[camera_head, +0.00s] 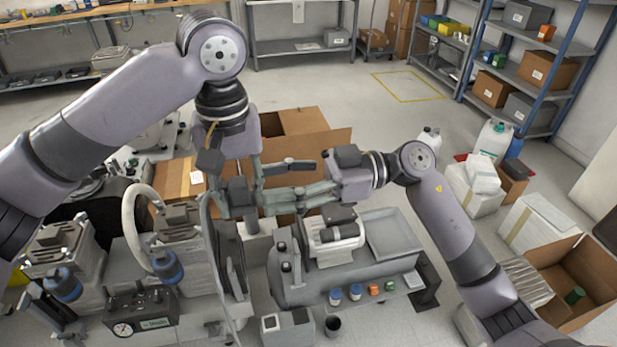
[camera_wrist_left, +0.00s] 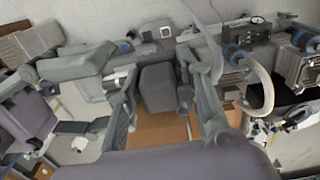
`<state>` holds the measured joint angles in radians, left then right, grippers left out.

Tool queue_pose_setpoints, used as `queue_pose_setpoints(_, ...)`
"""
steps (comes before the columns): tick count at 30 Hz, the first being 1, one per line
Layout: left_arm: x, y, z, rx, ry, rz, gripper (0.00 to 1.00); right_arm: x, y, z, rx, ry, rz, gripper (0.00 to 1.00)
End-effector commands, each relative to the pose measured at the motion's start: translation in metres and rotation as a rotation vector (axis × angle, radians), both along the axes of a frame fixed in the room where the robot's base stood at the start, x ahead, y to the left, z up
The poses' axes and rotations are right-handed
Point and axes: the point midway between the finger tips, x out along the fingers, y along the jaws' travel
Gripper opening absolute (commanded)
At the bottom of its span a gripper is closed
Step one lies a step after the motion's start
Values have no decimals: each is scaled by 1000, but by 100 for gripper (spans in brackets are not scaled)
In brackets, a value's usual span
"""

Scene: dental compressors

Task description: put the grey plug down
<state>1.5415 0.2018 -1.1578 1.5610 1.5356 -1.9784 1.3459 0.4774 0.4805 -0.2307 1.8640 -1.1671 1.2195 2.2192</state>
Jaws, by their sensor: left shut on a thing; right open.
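A dark grey block, which I take for the grey plug (camera_wrist_left: 160,88), sits between the two fingers of my left gripper (camera_wrist_left: 168,100) in the left wrist view. In the head view the plug (camera_head: 238,191) is held up in the air beside the compressor units, partly hidden by the fingers. My left gripper (camera_head: 232,190) points down and is shut on it. My right gripper (camera_head: 268,188) comes in from the right with its fingers apart, its tips close to the plug. I cannot tell whether they touch it.
A compressor with a silver motor (camera_head: 335,240) stands below the right gripper. A unit with a white hose (camera_head: 130,225) and a gauge box (camera_head: 140,312) stands at left. An open cardboard box (camera_head: 318,150) lies behind the grippers. Floor (camera_head: 330,85) is clear farther back.

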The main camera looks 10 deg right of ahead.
Motion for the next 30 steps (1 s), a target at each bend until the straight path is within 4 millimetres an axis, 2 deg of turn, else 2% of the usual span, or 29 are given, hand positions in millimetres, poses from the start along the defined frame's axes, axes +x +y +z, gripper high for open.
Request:
queue_pose_setpoints(3, 0, 0, 0, 0, 0, 0, 0, -1, 22, 1, 3, -1, 3, 50)
queue_pose_setpoints(10, 0, 0, 0, 0, 0, 0, 0, 1, 46, 0, 1, 0, 0, 50)
queue_pose_setpoints(21, 0, 0, 0, 0, 0, 0, 0, 1, 50, 0, 1, 0, 0, 50)
queue_pose_setpoints(30, 0, 0, 0, 0, 0, 0, 0, 1, 50, 0, 1, 1, 0, 30)
